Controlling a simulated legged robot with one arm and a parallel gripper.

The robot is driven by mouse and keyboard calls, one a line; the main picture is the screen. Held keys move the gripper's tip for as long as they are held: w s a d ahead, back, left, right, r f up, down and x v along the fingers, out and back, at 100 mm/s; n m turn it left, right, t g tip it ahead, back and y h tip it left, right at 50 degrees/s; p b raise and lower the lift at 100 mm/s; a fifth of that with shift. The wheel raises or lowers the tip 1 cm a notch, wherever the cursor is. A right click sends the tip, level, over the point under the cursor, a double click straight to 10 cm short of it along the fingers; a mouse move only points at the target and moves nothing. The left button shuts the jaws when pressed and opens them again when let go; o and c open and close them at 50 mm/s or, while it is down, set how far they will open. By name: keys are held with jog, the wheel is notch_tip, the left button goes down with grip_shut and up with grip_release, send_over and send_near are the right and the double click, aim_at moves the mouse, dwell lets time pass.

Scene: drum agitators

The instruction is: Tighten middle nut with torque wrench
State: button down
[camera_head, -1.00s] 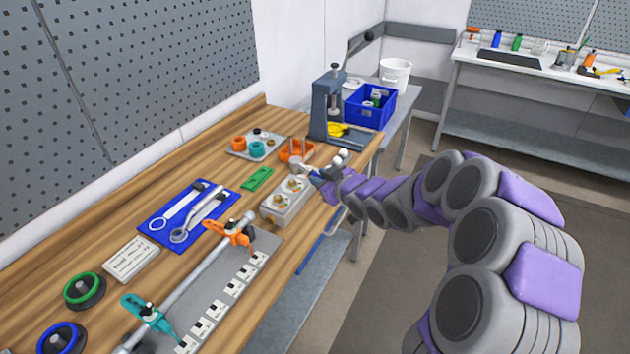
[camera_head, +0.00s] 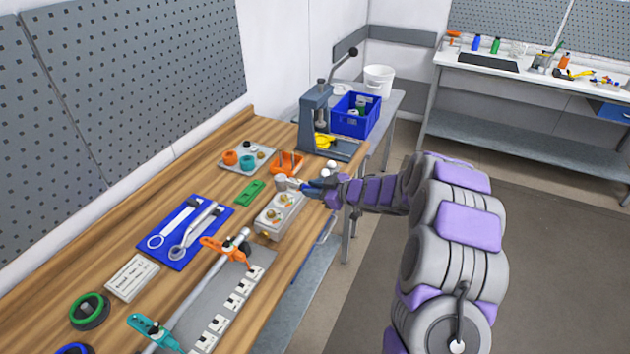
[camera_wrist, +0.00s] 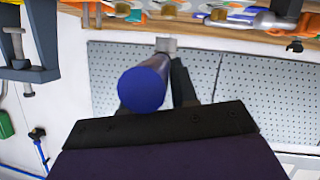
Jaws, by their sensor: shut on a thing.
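My gripper (camera_head: 316,186) is at the front edge of the wooden bench. In the wrist view it is shut (camera_wrist: 162,92) on a blue-ended cylindrical handle (camera_wrist: 142,88), which looks like the torque wrench. A grey metal part (camera_wrist: 166,45) shows at the handle's far end. In the head view a grey cylindrical head (camera_head: 281,182) shows at the gripper's tip, at the far end of a pale block (camera_head: 279,214). The block carries brass-coloured round fittings (camera_head: 273,214). Which one is the middle nut, and whether the tool touches any, I cannot tell.
A press (camera_head: 317,125) and a blue crate (camera_head: 353,122) stand beyond the block. A blue mat (camera_head: 170,246) with wrenches, a green piece (camera_head: 251,191) and an orange tray (camera_head: 288,169) lie nearby. A clamped shaft (camera_head: 200,283) lies nearer. Floor right of the bench is clear.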

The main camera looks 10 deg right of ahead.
jog(key=shift+w+r+p, duration=0.2)
jog(key=shift+p, duration=0.3)
jog(key=shift+w+n+g+y+p, duration=0.3)
jog(key=shift+n+g+p, duration=0.15)
jog(key=shift+p, duration=0.65)
jog(key=w+d+f+n+g+y+p, duration=0.1)
jog(key=p, duration=0.4)
jog(key=w+f+n+g+y+p, duration=0.1)
jog(key=f+n+g+p, duration=0.1)
jog(key=p, duration=0.2)
jog(key=shift+w+d+p, duration=0.25)
jog(key=shift+d+p, duration=0.15)
jog(key=shift+s+d, duration=0.15)
jog(key=shift+d, duration=0.25)
